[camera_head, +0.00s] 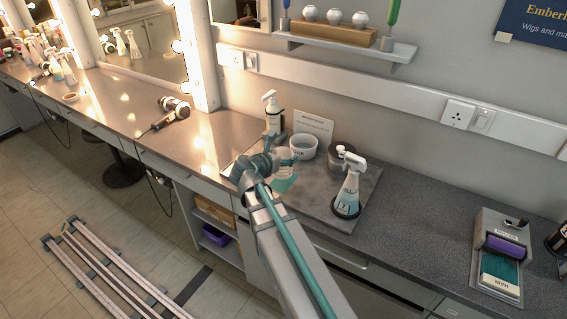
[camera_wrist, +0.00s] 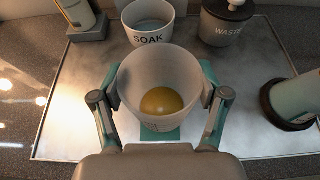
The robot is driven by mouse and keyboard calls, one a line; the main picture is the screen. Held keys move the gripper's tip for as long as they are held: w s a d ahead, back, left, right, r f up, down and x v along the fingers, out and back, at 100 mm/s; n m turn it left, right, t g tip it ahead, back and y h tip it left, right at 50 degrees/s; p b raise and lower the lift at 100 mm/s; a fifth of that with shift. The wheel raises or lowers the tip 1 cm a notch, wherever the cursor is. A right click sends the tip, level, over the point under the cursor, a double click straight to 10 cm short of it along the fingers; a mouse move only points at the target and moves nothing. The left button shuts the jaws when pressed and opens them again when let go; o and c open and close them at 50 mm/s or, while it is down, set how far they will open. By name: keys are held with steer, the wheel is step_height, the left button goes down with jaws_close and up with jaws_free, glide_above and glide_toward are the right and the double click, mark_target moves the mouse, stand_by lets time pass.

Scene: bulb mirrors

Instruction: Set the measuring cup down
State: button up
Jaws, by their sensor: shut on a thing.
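The measuring cup (camera_wrist: 160,72) is a translucent, whitish cup with some yellow liquid in its bottom. My gripper (camera_wrist: 160,100) is shut on it, one finger on each side of its wall, and the cup looks upright. In the head view the cup (camera_head: 284,157) is partly hidden by my gripper (camera_head: 272,160) over the tray. A teal patch (camera_head: 285,184) lies on the tray beneath; it also shows under the cup in the wrist view (camera_wrist: 160,135). I cannot tell whether the cup's base touches it.
The grey tray (camera_head: 322,208) also holds a SOAK bowl (camera_head: 303,147), a WASTE pot (camera_head: 343,158), a pump bottle (camera_head: 272,115), a spray bottle (camera_head: 349,190) at right and a white sign (camera_head: 313,123).

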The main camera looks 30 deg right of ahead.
steer(key=shift+w+d+f, duration=0.35)
steer(key=shift+w+f, duration=0.1)
steer(key=shift+f, duration=0.15)
steer(key=f, duration=0.3)
steer(key=shift+w+d, duration=0.15)
steer(key=shift+w, duration=0.05)
steer(key=shift+f, duration=0.35)
steer(key=shift+f, duration=0.2)
steer(key=o, duration=1.2)
steer(key=shift+o, duration=0.2)
